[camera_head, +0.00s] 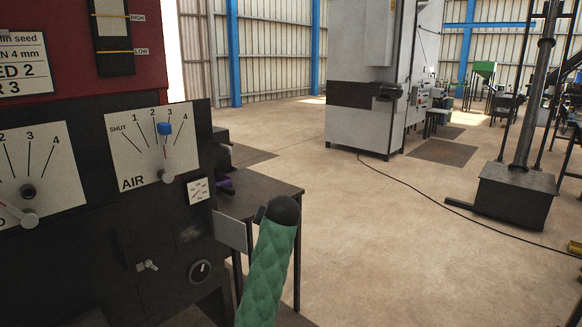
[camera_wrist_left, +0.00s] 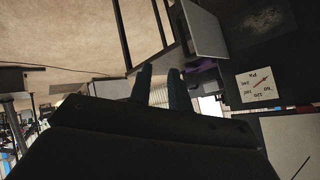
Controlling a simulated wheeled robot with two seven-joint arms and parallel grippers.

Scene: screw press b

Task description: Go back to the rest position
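My left gripper shows in the left wrist view (camera_wrist_left: 160,75). Its two dark fingers stand a little apart, with light background visible between them, and I see nothing held. It is not visible as a gripper in the head view. A green padded section with a dark rounded end rises from the bottom of the head view; it looks like part of my own arm. The control panel (camera_head: 90,240) fills the left, with an AIR dial (camera_head: 150,145) whose blue marker (camera_head: 164,129) sits between 2 and 3. My right gripper is in neither view.
A dark table (camera_head: 262,188) and a grey plate (camera_head: 230,231) stand close beside the panel; the plate also shows in the wrist view (camera_wrist_left: 204,28). A grey cabinet (camera_head: 355,125) and a dark stove-like block with a pipe (camera_head: 512,195) are farther off. Open floor lies between.

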